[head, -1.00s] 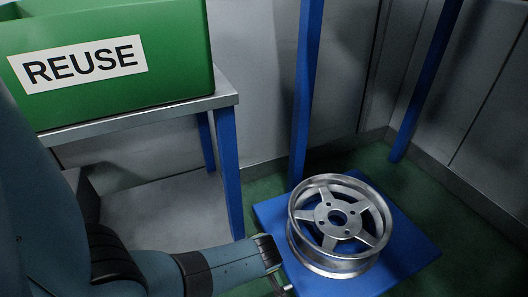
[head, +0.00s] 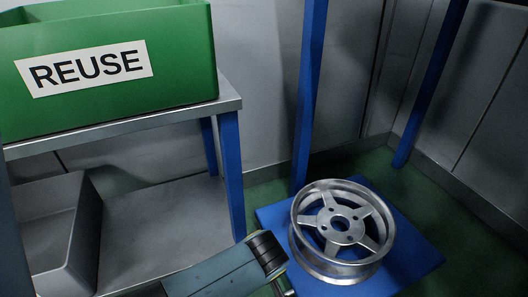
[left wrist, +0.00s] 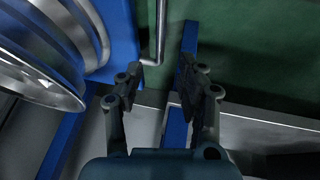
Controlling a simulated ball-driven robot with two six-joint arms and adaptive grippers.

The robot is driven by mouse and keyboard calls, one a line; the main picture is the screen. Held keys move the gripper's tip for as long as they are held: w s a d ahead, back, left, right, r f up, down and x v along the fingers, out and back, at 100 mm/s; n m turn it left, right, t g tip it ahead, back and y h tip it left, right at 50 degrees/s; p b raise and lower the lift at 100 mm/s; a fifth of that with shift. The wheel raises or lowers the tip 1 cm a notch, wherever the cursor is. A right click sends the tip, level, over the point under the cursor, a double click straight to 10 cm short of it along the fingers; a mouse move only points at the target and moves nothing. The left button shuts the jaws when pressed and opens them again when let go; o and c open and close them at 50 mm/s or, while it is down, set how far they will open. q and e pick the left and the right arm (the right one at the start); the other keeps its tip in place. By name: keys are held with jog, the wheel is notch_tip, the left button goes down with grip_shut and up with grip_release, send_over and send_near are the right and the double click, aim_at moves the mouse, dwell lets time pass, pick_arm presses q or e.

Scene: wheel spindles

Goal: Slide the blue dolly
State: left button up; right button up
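The blue dolly (head: 413,262) is a flat blue platform on the green floor at the lower right of the head view. A silver spoked wheel (head: 352,219) lies flat on it. In the left wrist view, the dolly (left wrist: 122,32) and wheel (left wrist: 42,62) are at the upper left. A bent metal rod (left wrist: 160,35) shows by the dolly's edge. My left gripper (left wrist: 160,75) is open, with the rod's end near and between its fingertips; contact cannot be told. In the head view, my left forearm reaches the dolly's near left corner. My right gripper is not in view.
A green bin marked REUSE (head: 175,95) stands on a metal table (head: 130,124) with blue legs at the left. A grey bin (head: 75,235) is on its lower shelf. Blue posts (head: 310,95) rise behind the dolly. Green floor is open right of it.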

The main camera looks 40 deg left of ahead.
pick_arm(q)
jog(key=shift+v, duration=1.4)
